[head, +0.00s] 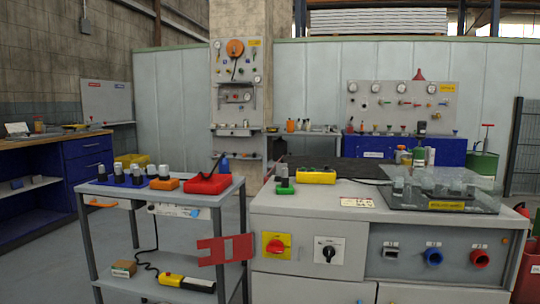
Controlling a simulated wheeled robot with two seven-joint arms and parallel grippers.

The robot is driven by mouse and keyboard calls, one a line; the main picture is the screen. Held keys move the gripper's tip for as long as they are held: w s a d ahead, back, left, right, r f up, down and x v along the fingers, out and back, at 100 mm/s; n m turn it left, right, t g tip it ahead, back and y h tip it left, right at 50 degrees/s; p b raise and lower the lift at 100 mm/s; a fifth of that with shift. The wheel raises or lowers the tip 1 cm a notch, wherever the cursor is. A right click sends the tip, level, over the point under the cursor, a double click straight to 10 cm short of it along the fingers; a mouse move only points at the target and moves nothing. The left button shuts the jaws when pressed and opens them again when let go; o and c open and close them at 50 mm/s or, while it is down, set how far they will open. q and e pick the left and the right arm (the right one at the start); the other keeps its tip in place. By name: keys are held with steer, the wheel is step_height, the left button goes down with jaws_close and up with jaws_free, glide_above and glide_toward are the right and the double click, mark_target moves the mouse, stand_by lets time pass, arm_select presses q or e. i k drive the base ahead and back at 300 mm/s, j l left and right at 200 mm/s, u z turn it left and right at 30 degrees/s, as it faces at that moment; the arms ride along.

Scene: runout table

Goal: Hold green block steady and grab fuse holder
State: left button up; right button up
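A small green block (286,189) sits on the left front part of the grey table top (315,203). Grey and dark upright pieces (284,175) stand on it; they look like fuse holders, but they are too small to tell for sure. Similar grey-topped pieces stand on a blue block (108,180) and an orange block (165,184) on the cart at left. Neither of my grippers is in view.
A yellow device (317,177) lies just right of the green block. A red case (207,184) is on the cart (185,200).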

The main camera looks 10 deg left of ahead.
mark_target(285, 171)
steer(key=j+z, duration=0.25)
steer(key=j, duration=0.45)
steer(key=k+j+z, duration=0.1)
steer(key=j+z, duration=0.15)
steer(key=j, duration=0.4)
